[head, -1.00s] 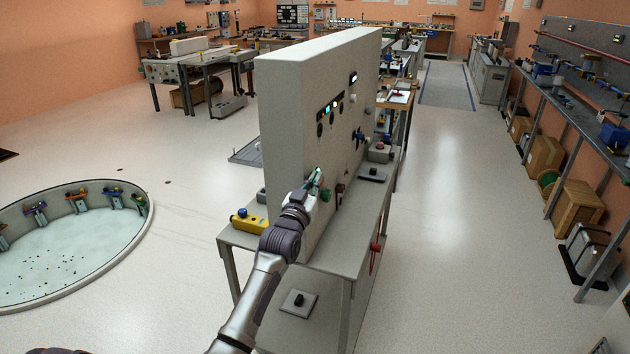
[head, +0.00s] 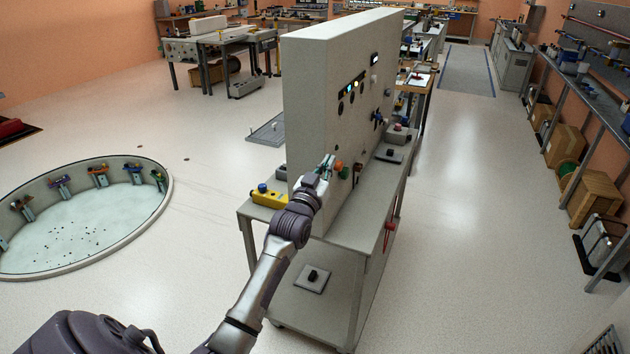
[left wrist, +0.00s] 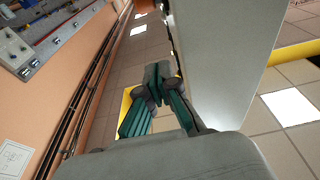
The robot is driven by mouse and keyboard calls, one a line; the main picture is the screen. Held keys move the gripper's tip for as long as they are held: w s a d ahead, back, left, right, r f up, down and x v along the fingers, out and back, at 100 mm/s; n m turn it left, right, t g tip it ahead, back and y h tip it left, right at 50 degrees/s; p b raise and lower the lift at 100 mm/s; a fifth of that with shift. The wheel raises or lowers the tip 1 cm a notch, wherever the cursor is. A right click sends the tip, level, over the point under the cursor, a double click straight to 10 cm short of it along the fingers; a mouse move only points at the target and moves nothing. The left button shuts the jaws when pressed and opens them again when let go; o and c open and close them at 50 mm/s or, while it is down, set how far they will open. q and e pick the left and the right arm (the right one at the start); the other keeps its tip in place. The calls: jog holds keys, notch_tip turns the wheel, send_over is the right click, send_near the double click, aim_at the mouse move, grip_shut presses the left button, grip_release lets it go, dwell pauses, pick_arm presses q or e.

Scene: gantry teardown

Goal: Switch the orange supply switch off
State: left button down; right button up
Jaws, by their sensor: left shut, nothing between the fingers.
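A small orange part (head: 339,165), which looks like the orange supply switch, is on the near end of the upright white panel (head: 305,90). Its setting is too small to read. My left gripper (head: 327,163) is just left of it, close to the panel face; I cannot tell whether they touch. In the left wrist view the green-padded fingers (left wrist: 158,80) are together with nothing between them, and the panel (left wrist: 225,60) fills the right side; the switch does not show there. My right gripper is not in view.
A dark green round part (head: 343,172) is just below the orange one. A yellow box with a blue button (head: 268,196) sits on the bench left of the panel. A red handle (head: 388,236) hangs at the bench's right side. The floor aisle at right is clear.

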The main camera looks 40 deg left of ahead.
pick_arm(q)
jog(key=b+v, duration=0.1)
jog(key=v, duration=0.5)
jog(key=shift+s+f, duration=0.25)
jog(key=shift+f, duration=0.2)
jog(key=shift+d, duration=0.1)
